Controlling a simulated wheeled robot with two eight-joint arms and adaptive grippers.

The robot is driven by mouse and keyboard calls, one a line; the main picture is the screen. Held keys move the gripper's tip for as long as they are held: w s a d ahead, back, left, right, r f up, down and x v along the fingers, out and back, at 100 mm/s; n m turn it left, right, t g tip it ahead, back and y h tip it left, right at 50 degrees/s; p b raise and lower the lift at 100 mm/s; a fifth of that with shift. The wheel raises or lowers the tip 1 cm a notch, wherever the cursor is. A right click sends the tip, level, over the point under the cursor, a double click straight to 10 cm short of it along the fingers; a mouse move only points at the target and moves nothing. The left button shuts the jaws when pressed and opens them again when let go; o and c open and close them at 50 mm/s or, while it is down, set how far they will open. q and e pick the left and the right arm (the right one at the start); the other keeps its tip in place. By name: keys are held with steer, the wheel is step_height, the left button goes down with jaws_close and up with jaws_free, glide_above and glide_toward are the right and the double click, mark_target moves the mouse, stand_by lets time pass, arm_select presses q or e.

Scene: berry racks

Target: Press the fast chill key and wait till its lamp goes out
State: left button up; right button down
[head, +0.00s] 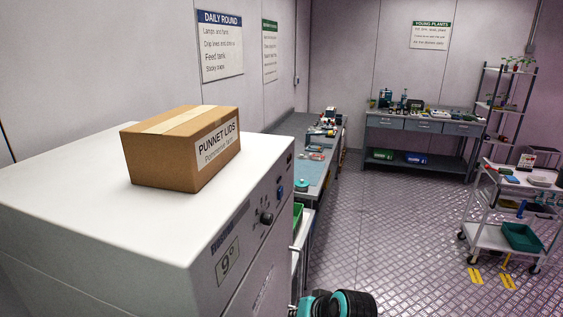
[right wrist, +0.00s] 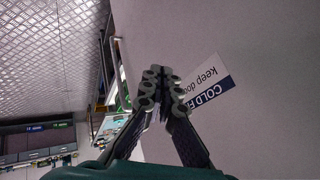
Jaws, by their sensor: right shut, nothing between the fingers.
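A white chiller cabinet (head: 75,185) fills the left of the head view. Its front panel shows a "9°" display (head: 228,262), a dark knob (head: 266,218), several small marks or keys above the knob and a blue switch-like part (head: 280,191). The lettering is too small to tell which is the fast chill key, and no lit lamp can be made out. In the right wrist view my right gripper (right wrist: 160,88) is shut and empty, in front of a pale surface with a "COLD… keep door" label (right wrist: 208,84). My left gripper is not in view.
A "PUNNET LIDS" carton (head: 170,160) sits on the cabinet top. A workbench (head: 318,175) stands beyond the cabinet along the wall. A white trolley (head: 490,238) with a green bin stands at the right. The patterned floor (head: 400,220) between is clear.

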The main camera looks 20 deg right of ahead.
mark_target(281, 193)
arm_select(q)
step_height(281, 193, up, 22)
steer(key=p, duration=1.9)
arm_select(e)
steer(key=w+d+r+m+t, duration=0.1)
steer(key=w+d+r+m, duration=0.1)
steer(key=w+d+r, duration=0.2)
steer(key=w+d+r+m+t+y, duration=0.1)
steer(key=w+d+r+m, duration=0.2)
steer(key=r, duration=0.8)
steer(key=w+d+r+m+t+y, duration=0.1)
steer(key=w+d+r+m, duration=0.1)
steer(key=w+d+r, duration=0.4)
steer(key=shift+d+r+m, duration=0.4)
steer(key=shift+d+r, duration=0.05)
steer(key=shift+r, duration=0.25)
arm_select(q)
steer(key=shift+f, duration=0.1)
arm_select(e)
steer(key=shift+a, duration=0.1)
steer(key=w+a, duration=0.5)
steer(key=a, duration=0.2)
steer(key=shift+w, duration=0.2)
steer(key=shift+w+a, duration=0.25)
steer(key=shift+a, duration=0.05)
